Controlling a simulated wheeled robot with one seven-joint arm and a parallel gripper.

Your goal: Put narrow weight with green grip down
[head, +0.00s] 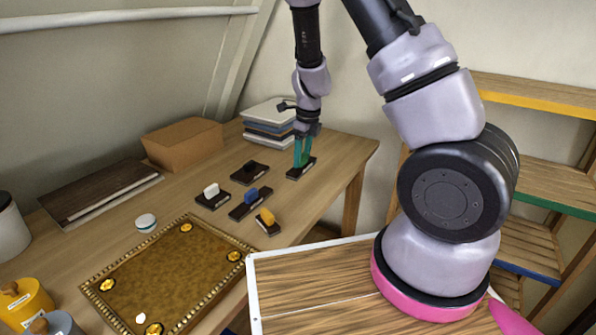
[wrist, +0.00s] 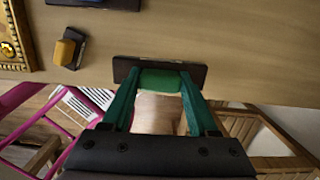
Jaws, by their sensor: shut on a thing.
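The narrow weight with a green grip (head: 294,174) has a dark flat base and is at the right part of the wooden table, near its right edge. In the wrist view its green grip (wrist: 160,79) sits between the fingertips, with the dark base (wrist: 190,71) beyond. My gripper (head: 303,152) points down with green fingers and is shut on the grip; it also shows in the wrist view (wrist: 161,95). I cannot tell whether the base touches the table or hangs slightly above it.
Weights with white (head: 211,189), blue (head: 251,195), yellow (head: 267,216) and dark (head: 249,168) grips stand to the left. A gilt-edged tray (head: 165,275) lies at front left. A cardboard box (head: 183,142) and book stack (head: 268,125) are at the back. Bare tabletop (head: 320,190) lies front-right.

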